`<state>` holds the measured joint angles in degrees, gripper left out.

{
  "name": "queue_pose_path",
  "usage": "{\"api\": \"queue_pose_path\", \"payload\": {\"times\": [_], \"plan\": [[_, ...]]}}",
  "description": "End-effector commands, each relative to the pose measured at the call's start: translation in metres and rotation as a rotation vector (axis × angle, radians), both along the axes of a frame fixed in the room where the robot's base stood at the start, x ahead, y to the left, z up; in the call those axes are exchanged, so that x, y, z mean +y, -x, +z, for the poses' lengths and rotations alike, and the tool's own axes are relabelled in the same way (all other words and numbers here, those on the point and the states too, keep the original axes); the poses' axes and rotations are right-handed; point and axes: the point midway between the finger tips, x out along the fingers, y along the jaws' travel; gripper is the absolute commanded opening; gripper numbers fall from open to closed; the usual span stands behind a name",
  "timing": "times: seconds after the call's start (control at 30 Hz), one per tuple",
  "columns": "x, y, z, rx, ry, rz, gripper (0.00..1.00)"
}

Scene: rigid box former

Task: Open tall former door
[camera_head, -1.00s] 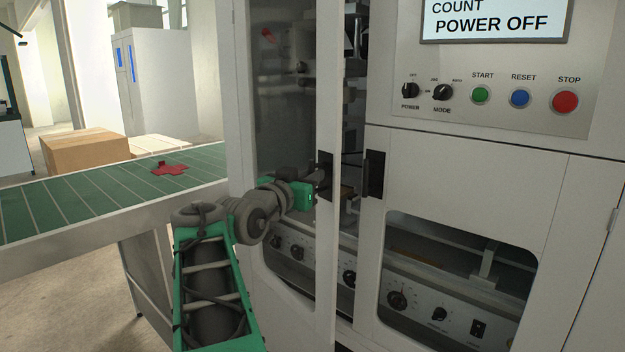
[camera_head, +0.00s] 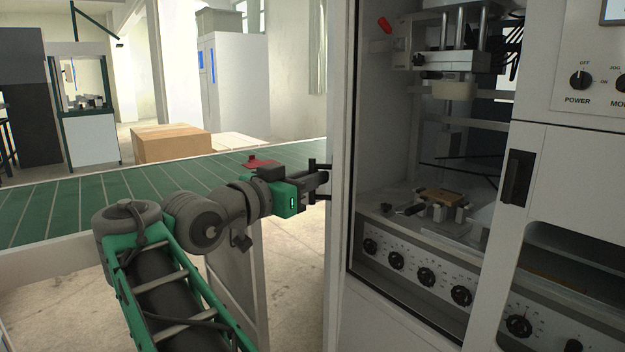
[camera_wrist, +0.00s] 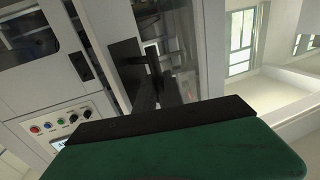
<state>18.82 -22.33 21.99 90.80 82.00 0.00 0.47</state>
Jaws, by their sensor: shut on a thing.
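The tall former door (camera_head: 341,110) stands swung wide open and is seen nearly edge-on in the head view. My gripper (camera_head: 318,181) is shut on the dark door handle (camera_head: 312,165) at the door's left side. The fingertips and the grip itself are small in the head view. In the wrist view, the dark handle (camera_wrist: 126,62) is in front of my green and black gripper body, and the exact contact is hard to make out. The former's interior (camera_head: 430,190) shows through the opening, with a press head, a small fixture and a row of knobs.
A lower right door with its own black handle (camera_head: 517,178) is closed beside the opening. A green conveyor (camera_head: 130,192) with a red piece (camera_head: 261,162) and a cardboard box (camera_head: 172,144) lies behind my arm. Floor (camera_head: 292,250) is clear between conveyor and door.

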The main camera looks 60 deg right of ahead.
Motion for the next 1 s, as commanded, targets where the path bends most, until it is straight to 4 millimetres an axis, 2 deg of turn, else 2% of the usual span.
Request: {"api": "queue_pose_path", "payload": {"times": [0.4,0.43,0.7,1.0], "plan": [[0.0048,-0.0079,0.0013,0.0,0.002,0.02,0.0],[0.0048,-0.008,0.0013,-0.001,0.002,0.021,0.13],[0.0045,-0.0071,0.0009,0.0,0.002,0.018,0.34],[0.0038,-0.006,0.0006,0.0,0.001,0.015,0.34]]}}
